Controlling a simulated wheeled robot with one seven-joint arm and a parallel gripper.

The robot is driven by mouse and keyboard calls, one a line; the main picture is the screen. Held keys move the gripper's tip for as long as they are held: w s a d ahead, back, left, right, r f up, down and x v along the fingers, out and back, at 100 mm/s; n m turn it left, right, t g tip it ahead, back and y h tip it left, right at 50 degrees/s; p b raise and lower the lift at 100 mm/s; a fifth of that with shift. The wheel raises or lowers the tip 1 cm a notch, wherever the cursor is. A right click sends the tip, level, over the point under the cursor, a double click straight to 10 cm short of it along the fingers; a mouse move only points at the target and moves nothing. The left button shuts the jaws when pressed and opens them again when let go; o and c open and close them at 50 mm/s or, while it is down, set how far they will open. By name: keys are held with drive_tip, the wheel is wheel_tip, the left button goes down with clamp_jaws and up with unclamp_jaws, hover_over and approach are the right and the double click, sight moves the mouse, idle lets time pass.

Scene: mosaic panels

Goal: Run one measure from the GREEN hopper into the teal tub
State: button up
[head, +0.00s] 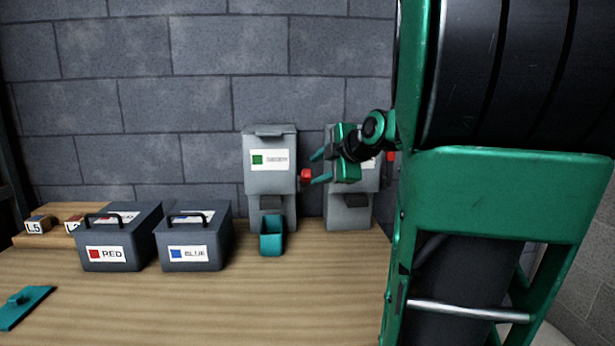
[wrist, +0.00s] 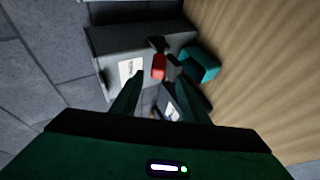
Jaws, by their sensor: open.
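The GREEN hopper (head: 270,186) is a grey box with a green-marked label against the wall. Its red knob (head: 305,175) sticks out on its right side and shows in the wrist view (wrist: 158,67) just beyond the fingertips. The teal tub (head: 271,241) stands upright below the hopper's spout, and it also shows in the wrist view (wrist: 203,67). The inside of the tub is too dark to tell its contents. My gripper (head: 317,168) is open, its fingers pointing left toward the knob, with nothing held between them. I cannot tell whether a fingertip touches the knob.
A second grey hopper (head: 348,215) stands to the right, its label partly hidden by my gripper. A RED box (head: 122,255) and a BLUE box (head: 195,255) with handles stand left. A wooden step (head: 60,212) holds small blocks. A teal lid (head: 22,308) lies front left. The front table is clear.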

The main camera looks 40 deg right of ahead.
drive_tip(key=shift+v, duration=2.05)
drive_tip(key=shift+f, duration=0.1)
drive_tip(key=s+a+f+m+g+y, duration=0.1)
drive_tip(key=s+a+f+m+g, duration=0.5)
drive_tip(key=s+f+m, duration=0.3)
drive_tip(key=s+a+f+m+g+y, duration=0.1)
drive_tip(key=s+a+f+m+g, duration=0.4)
drive_tip(key=s+f+m, duration=0.5)
drive_tip(key=s+a+f, duration=0.2)
drive_tip(key=s+f, duration=0.2)
drive_tip(key=shift+f+m+g, duration=0.25)
drive_tip(key=shift+m+g, duration=0.05)
drive_tip(key=shift+g, duration=0.1)
drive_tip(key=shift+w+f, duration=0.25)
drive_tip(key=shift+w, duration=0.3)
